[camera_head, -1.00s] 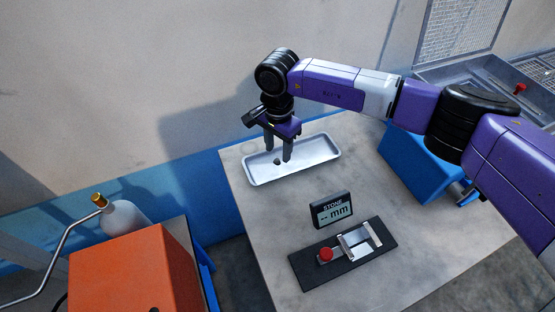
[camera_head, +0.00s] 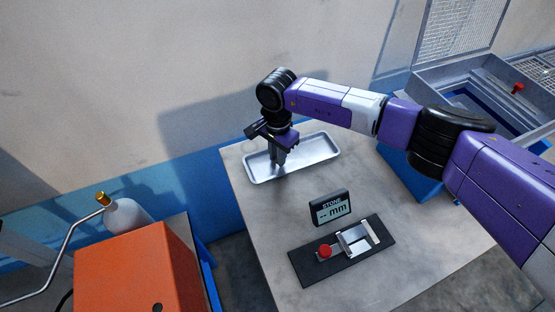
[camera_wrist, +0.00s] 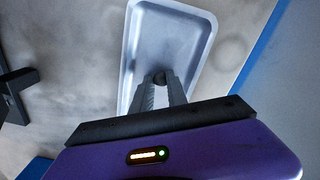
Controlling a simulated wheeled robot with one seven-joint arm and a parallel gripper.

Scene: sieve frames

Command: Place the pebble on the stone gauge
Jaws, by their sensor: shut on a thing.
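The pebble (camera_wrist: 159,79) is a small dark stone between my fingertips in the wrist view; in the head view my fingers hide it. My gripper (camera_head: 278,168) is shut on it, low over the left part of the metal tray (camera_head: 318,151). It also shows in the wrist view (camera_wrist: 160,84). I cannot tell whether the pebble still touches the tray floor. The stone gauge (camera_head: 355,239) is a black base with a metal slide and a red knob, nearer on the table. Its display (camera_head: 331,208) reads "STONE -- mm".
The grey table (camera_head: 270,215) is clear between tray and gauge. An orange box (camera_head: 135,270) and a white bottle (camera_head: 124,217) stand at the left. A blue bin (camera_head: 415,175) and a grey sieve frame (camera_head: 490,90) are at the right.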

